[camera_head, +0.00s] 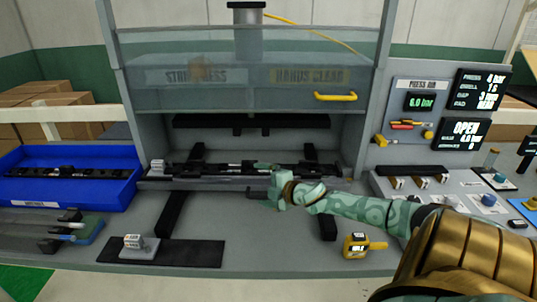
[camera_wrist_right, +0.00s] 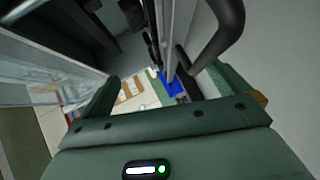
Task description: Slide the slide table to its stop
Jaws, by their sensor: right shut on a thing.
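The slide table (camera_head: 215,184) is a grey plate at the mouth of the press, with a long black trim part (camera_head: 225,169) lying along it. A black bar handle (camera_head: 254,195) sticks out from its front edge. My right gripper (camera_head: 273,192) is at this handle and shut on it; the fingers hide the handle's right part. In the right wrist view the curved black handle (camera_wrist_right: 222,38) shows at the upper right, and the exact contact is hidden. My left gripper is not in view.
Two black rails (camera_head: 174,212) run from front to back under the table. The clear guard (camera_head: 250,75) with a yellow handle is raised. A blue bin (camera_head: 70,190) stands left, a black mat (camera_head: 185,252) in front, and a yellow device (camera_head: 356,245) at the front right.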

